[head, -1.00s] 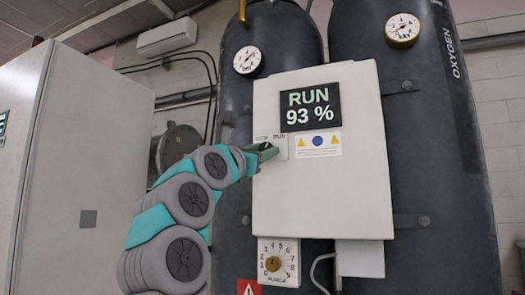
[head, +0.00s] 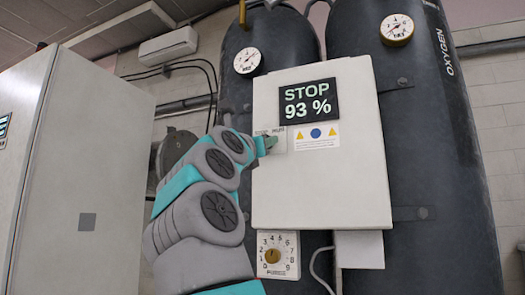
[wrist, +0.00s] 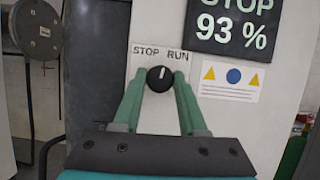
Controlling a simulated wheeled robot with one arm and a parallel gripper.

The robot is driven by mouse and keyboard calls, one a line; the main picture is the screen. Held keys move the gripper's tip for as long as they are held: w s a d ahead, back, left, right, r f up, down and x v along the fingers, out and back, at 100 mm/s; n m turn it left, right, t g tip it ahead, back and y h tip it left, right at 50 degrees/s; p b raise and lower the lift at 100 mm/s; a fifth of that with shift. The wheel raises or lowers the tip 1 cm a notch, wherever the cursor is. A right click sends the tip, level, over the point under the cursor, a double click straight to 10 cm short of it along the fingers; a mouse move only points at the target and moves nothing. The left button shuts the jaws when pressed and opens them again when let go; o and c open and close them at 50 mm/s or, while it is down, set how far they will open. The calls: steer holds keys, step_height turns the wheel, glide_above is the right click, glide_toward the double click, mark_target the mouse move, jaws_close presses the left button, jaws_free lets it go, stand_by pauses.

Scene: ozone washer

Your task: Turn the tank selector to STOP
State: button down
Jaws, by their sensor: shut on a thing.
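The tank selector (wrist: 160,78) is a round black knob with a white mark on a plate labelled STOP at left and RUN at right. In the wrist view its mark points nearly straight up, leaning slightly right. My gripper (head: 270,143) is at the left edge of the white control box (head: 320,190), and its green fingers stand on either side of the knob, shut on it. The display (head: 309,101) above reads STOP 93 %. In the head view my gripper largely hides the knob.
Below the box is a purge dial (head: 272,256) with a brass centre. Two dark tanks (head: 430,150) with gauges stand behind the box. A large pale cabinet (head: 75,170) stands at left. A warning label (head: 317,136) is right of the selector.

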steer(key=n+y+p, duration=0.1)
steer(key=n+p, duration=0.1)
steer(key=n, duration=0.1)
steer(key=n+y+p, duration=0.2)
steer(key=n+p, duration=0.1)
steer(key=n, duration=0.1)
steer(key=n+y+p, duration=0.2)
steer(key=n+p, duration=0.1)
steer(key=n, duration=0.1)
steer(key=shift+s+d+r, duration=0.1)
steer(key=shift+d, duration=0.05)
steer(key=shift+n+y+p, duration=0.3)
steer(key=shift+n+y, duration=0.1)
steer(key=shift+c, duration=2.2)
jaws_free()
steer(key=b+v, duration=0.1)
steer(key=v, duration=0.7)
steer(key=shift+b, duration=0.3)
